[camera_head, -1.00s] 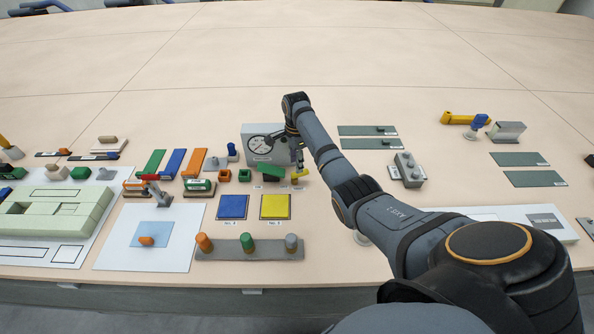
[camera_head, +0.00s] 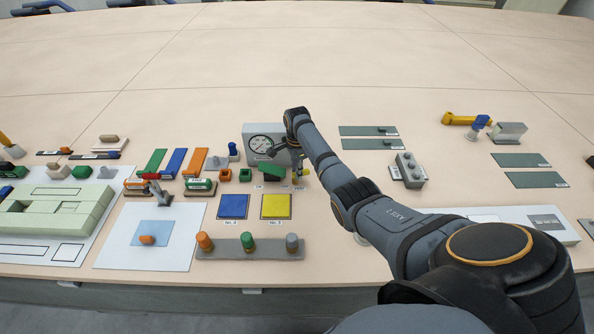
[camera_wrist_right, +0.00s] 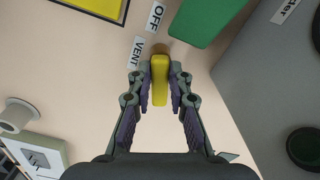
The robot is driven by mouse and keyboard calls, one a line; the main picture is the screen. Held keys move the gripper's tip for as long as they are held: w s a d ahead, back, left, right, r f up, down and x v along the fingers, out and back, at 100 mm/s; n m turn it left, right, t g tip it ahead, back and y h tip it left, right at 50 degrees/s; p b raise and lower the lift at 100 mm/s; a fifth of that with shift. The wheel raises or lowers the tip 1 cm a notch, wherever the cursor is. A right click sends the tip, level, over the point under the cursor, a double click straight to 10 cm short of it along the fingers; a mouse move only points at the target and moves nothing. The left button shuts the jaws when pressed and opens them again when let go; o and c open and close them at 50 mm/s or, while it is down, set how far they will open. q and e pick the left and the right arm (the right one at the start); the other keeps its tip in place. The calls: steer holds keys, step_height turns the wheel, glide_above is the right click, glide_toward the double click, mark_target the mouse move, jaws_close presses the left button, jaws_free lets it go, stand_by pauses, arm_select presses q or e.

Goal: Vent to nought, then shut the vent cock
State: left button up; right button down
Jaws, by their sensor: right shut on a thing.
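The yellow vent cock lever (camera_wrist_right: 160,78) stands between the fingers of my right gripper (camera_wrist_right: 160,90) in the right wrist view, and the fingers are shut on it. Beside its pivot end are the labels VENT (camera_wrist_right: 137,52) and OFF (camera_wrist_right: 155,16). In the head view my right gripper (camera_head: 298,170) is low at the front right of the grey gauge box (camera_head: 250,130), and only a bit of the yellow lever (camera_head: 306,171) shows. The dial gauge (camera_head: 262,143) faces the camera; its needle is too small to read. My left gripper is not in view.
A green block (camera_head: 272,172) lies just left of the lever; it also shows in the wrist view (camera_wrist_right: 205,18). Blue (camera_head: 233,206) and yellow (camera_head: 276,206) squares lie in front. A grey strip with several pegs (camera_head: 250,250) is nearer. Bare table lies behind the gauge box.

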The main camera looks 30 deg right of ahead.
steer(key=shift+r+n+p, duration=0.15)
steer(key=shift+n+p, duration=0.6)
steer(key=shift+n, duration=0.15)
steer(key=n+p, duration=0.1)
steer(key=n, duration=0.2)
steer(key=shift+w+p, duration=0.15)
steer(key=shift+p, duration=0.2)
steer(key=n+p, duration=0.1)
steer(key=n, duration=0.4)
steer(key=shift+w+a, duration=0.1)
steer(key=shift+w, duration=0.05)
steer(key=shift+n, duration=2)
steer(key=shift+w+p, duration=0.1)
steer(key=shift+p, duration=0.2)
steer(key=c, duration=1.2)
jaws_free()
steer(key=shift+f, duration=0.2)
